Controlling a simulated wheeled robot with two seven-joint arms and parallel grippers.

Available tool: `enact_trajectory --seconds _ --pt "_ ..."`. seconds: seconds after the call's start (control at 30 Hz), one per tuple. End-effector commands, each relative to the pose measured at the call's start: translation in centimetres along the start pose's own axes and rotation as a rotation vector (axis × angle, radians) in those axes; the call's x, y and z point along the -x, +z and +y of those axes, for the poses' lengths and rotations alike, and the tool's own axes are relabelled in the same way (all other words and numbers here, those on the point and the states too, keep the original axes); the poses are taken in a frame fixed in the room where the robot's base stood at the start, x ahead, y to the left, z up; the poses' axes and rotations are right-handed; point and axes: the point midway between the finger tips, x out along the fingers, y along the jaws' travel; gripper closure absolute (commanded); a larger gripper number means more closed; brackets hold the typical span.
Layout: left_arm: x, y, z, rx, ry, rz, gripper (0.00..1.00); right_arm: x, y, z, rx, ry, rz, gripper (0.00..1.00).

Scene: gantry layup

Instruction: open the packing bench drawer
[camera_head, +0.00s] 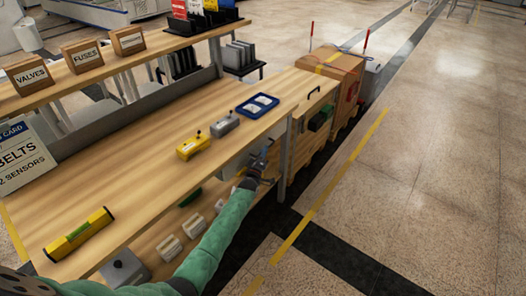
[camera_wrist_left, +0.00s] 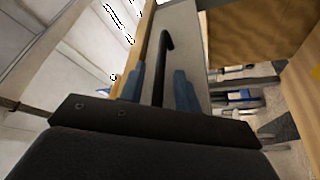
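The packing bench (camera_head: 150,150) has a long wooden top. My left arm reaches along its front edge, and my left gripper (camera_head: 264,157) is at the front edge near the bench's right end. In the left wrist view, my left gripper (camera_wrist_left: 160,78) has its two blue fingers apart. A black bar handle (camera_wrist_left: 166,42) runs between them, in front of a grey panel (camera_wrist_left: 188,45) that looks like the drawer front. I see a gap between each finger and the handle. The drawer front is mostly hidden in the head view. My right gripper is not in view.
On the bench top are a yellow device (camera_head: 193,147), a grey device (camera_head: 225,124), a blue tray (camera_head: 258,105) and a yellow level (camera_head: 78,235). A bench leg (camera_head: 284,165) stands close to the gripper. Open floor (camera_head: 430,170) lies right of the bench.

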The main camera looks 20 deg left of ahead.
Motion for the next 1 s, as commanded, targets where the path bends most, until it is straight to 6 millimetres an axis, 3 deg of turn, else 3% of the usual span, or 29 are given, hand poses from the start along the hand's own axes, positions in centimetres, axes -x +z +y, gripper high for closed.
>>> enact_trajectory --seconds 0.43,0.6,1.0 --pt "-0.84 0.01 0.00 0.000 0.000 0.000 0.67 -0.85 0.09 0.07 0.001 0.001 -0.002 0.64" --pt "-0.83 0.02 0.00 0.000 0.000 0.000 0.99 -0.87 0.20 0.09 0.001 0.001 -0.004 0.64" --pt "-0.70 0.32 0.11 0.000 -0.001 -0.001 1.00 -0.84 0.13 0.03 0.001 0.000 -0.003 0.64"
